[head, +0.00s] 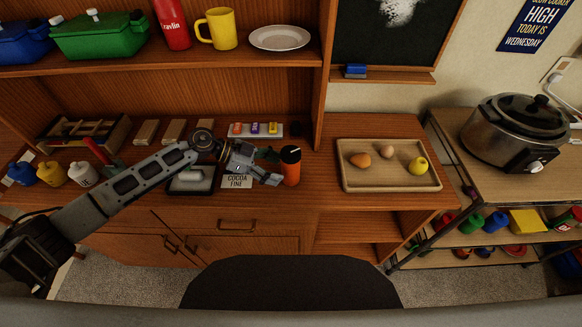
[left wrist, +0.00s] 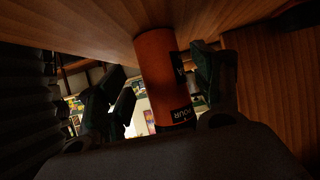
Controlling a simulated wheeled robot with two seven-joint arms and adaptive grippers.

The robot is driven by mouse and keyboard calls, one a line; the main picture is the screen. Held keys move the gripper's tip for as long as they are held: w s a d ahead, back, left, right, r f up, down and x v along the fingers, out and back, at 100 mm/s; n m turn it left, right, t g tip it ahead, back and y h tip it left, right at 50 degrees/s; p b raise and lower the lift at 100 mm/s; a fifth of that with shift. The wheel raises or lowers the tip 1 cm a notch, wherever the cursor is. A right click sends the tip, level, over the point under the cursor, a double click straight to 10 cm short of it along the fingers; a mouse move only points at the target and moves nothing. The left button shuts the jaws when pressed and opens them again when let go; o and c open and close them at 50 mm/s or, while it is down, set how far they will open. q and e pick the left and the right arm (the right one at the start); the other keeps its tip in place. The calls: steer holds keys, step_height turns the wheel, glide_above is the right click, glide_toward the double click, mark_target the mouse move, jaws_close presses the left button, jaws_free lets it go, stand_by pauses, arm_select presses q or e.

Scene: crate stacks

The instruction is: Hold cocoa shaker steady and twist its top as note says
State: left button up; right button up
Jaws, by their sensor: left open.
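The cocoa shaker (head: 291,172) is an orange cylinder with a dark top, standing upright on the wooden counter. My left gripper (head: 271,167) is at its left side with the fingers spread. In the left wrist view the shaker (left wrist: 158,85) shows between the two open fingers (left wrist: 160,78), with a gap visible at the left finger; contact at the right finger is hard to tell. Dark bands with partly readable lettering show on it. The note (head: 237,182), a white card reading "COCOA FINE", lies left of the shaker below my gripper. My right gripper is out of view.
A wooden tray (head: 348,181) with several egg- and fruit-like items is to the right. A small dark-rimmed tray (head: 192,187) and a white rack (head: 247,131) of small coloured items are near my arm. A shelf (head: 270,62) hangs above. Bare counter lies between shaker and wooden tray.

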mark_target(287, 172)
arm_select(q)
steer(key=shift+d+f, duration=0.2)
steer(key=shift+d, duration=0.3)
steer(key=shift+d+f+p, duration=0.25)
steer(key=shift+d+p, duration=0.1)
steer(key=shift+d, duration=0.2)
steer(key=shift+p+x, duration=0.3)
steer(key=shift+x, duration=0.6)
steer(key=shift+d+f, duration=0.2)
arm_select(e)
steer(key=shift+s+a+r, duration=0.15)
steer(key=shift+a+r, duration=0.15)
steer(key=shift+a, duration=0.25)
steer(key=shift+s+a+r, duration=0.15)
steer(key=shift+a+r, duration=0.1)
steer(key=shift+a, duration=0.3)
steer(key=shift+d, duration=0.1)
